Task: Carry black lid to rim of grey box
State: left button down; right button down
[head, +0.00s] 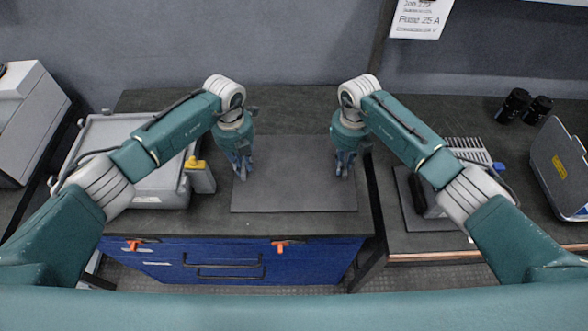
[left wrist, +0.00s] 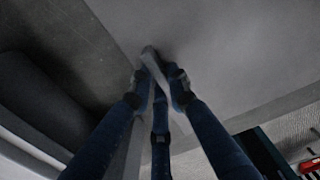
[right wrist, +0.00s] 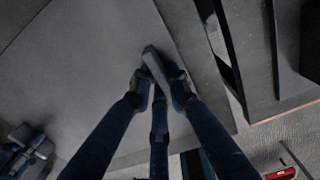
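A light grey box (head: 140,192) with a raised rim stands on the left of the bench, partly behind my left arm. A flat dark grey panel (head: 295,190) lies on the bench in front of me; I cannot tell whether it is the black lid or a mat. I see no other clear lid. My left gripper (head: 243,174) points down over the panel's left part. My right gripper (head: 343,172) points down over its right part.
A yellow-topped grey block (head: 201,178) stands between box and panel. Blue drawers (head: 230,262) are below. On the right bench are another dark mat (head: 412,212), two black cylinders (head: 525,104) and a grey case (head: 562,168). A gap separates the benches.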

pick_arm(q)
jog(key=shift+r, duration=0.1)
pick_arm(e)
jog(key=shift+r, duration=0.1)
